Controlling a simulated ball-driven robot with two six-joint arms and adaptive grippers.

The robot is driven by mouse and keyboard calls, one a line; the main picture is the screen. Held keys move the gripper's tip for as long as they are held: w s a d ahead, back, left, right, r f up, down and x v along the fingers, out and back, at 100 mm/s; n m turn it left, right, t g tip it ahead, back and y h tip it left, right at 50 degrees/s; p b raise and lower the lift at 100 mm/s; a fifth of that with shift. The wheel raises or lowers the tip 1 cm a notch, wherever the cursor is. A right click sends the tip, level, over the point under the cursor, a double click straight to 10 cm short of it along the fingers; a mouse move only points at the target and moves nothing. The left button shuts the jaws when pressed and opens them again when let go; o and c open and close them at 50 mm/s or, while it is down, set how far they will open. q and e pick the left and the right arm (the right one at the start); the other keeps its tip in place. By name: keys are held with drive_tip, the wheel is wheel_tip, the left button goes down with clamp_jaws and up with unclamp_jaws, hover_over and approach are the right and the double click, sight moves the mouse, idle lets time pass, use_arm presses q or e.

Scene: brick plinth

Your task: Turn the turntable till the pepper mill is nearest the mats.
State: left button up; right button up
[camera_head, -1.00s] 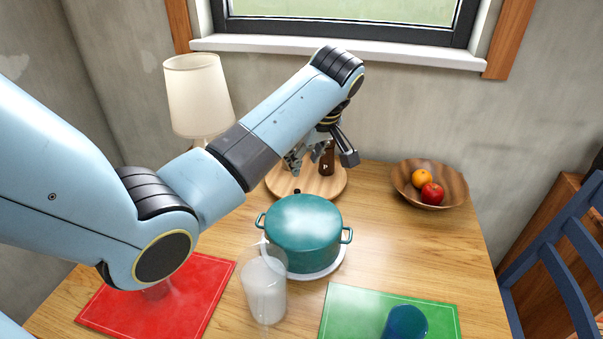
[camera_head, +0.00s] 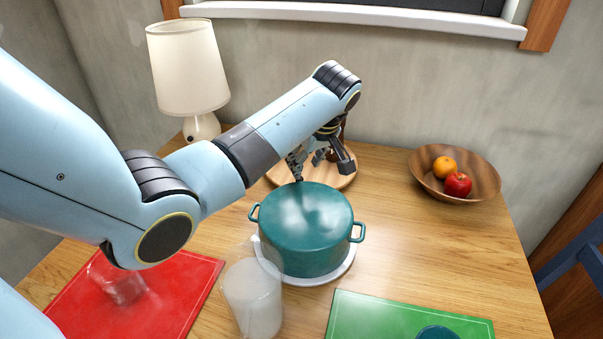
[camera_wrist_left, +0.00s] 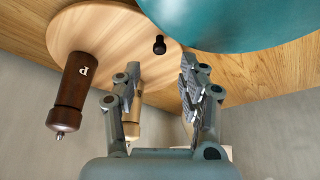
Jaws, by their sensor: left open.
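The round wooden turntable (camera_head: 343,180) stands behind the teal pot, partly hidden by my left arm. In the wrist view the turntable (camera_wrist_left: 105,25) carries a dark brown pepper mill (camera_wrist_left: 75,90) marked P, a pale mill (camera_wrist_left: 133,120) partly behind a finger, and a small black knob (camera_wrist_left: 159,45) near its rim. In the head view the pepper mill is mostly hidden behind my gripper, on the far side from the red mat (camera_head: 180,305) and green mat (camera_head: 375,318). My left gripper (camera_head: 308,160) is open and empty above the turntable, the knob (camera_wrist_left: 159,45) ahead between its fingers (camera_wrist_left: 158,85). My right gripper is out of view.
The pot (camera_head: 305,230) on a white plate (camera_head: 345,265) stands close in front of the turntable. A translucent jug (camera_head: 253,300) is nearer. A lamp (camera_head: 188,70) stands left, a fruit bowl (camera_head: 470,190) right. The table between pot and bowl is clear.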

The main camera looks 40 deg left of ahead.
use_arm(q)
drive_tip(key=x, duration=0.6)
drive_tip(key=shift+r+b, duration=0.1)
drive_tip(key=shift+b, duration=0.3)
clamp_jaws()
